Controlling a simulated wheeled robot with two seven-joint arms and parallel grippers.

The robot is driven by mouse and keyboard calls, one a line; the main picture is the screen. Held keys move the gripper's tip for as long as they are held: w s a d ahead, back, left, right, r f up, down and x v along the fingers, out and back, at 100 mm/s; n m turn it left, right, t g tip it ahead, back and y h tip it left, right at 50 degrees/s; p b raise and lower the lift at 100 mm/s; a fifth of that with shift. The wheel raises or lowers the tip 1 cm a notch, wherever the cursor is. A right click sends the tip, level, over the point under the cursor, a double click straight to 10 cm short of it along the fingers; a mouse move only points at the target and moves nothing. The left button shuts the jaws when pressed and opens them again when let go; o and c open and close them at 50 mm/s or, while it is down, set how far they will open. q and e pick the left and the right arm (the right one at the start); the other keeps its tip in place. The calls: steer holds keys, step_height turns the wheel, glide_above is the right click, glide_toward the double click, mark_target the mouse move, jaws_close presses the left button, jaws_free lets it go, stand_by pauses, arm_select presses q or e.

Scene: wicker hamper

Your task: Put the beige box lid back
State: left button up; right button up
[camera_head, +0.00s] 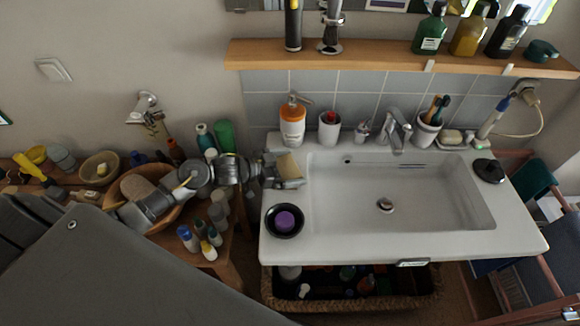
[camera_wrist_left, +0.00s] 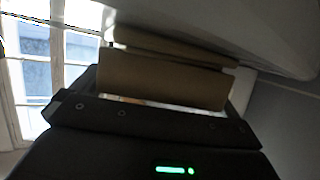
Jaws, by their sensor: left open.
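Which part is lid and which is box is unclear. My right gripper is out of view.
The white sink (camera_head: 330,240) has a black bowl with a purple item (camera_head: 285,221) on its left deck. An orange soap bottle (camera_head: 292,124) and a cup (camera_head: 330,126) stand behind. Several bottles crowd the wooden side table. A wicker hamper (camera_head: 350,304) is below the sink.

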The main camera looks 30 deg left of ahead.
arm_select(q)
steer(key=b+v, duration=0.1)
steer(key=v, duration=1)
steer(key=shift+s, duration=0.25)
steer(key=shift+a+r, duration=0.1)
steer(key=shift+a, duration=0.1)
